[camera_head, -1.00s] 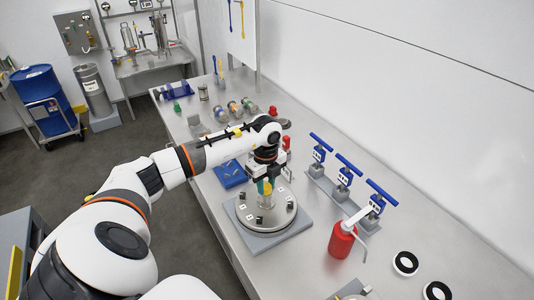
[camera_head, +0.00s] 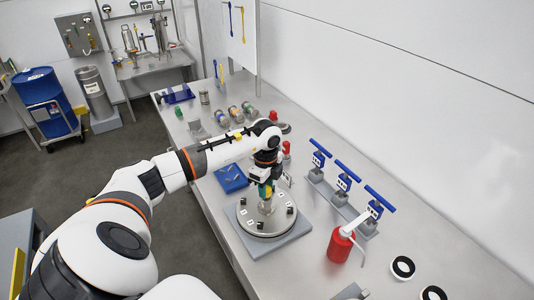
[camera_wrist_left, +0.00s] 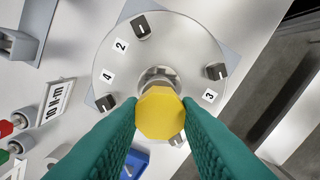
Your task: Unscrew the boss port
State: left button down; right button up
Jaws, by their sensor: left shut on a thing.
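A round grey metal flange plate (camera_head: 250,228) lies on a square base on the bench, with dark clamps and number labels 1 to 4 around its rim. The boss port (camera_wrist_left: 158,78) stands at its centre as a short metal fitting with a yellow faceted head (camera_wrist_left: 159,112). My left gripper (camera_head: 266,190) points down over the plate centre. Its teal fingers, also in the left wrist view (camera_wrist_left: 162,122), are shut on the yellow head from both sides. A metal part shows below the fingers in the head view. Whether the head is still seated is unclear. My right gripper is not in view.
A blue tray (camera_head: 230,178) lies behind the plate. Blue T-handled tools (camera_head: 345,172) stand in a rack to the right. A red bottle (camera_head: 340,246) and black-and-white rings (camera_head: 403,267) are at front right. A 10 N·m label (camera_wrist_left: 57,100) shows in the wrist view.

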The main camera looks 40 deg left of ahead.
pick_arm(q)
jog(key=shift+r+p, duration=0.3)
jog(key=shift+r, duration=0.25)
jog(key=shift+r, duration=0.15)
jog(key=shift+r+p, duration=0.9)
jog(key=shift+r, duration=1.45)
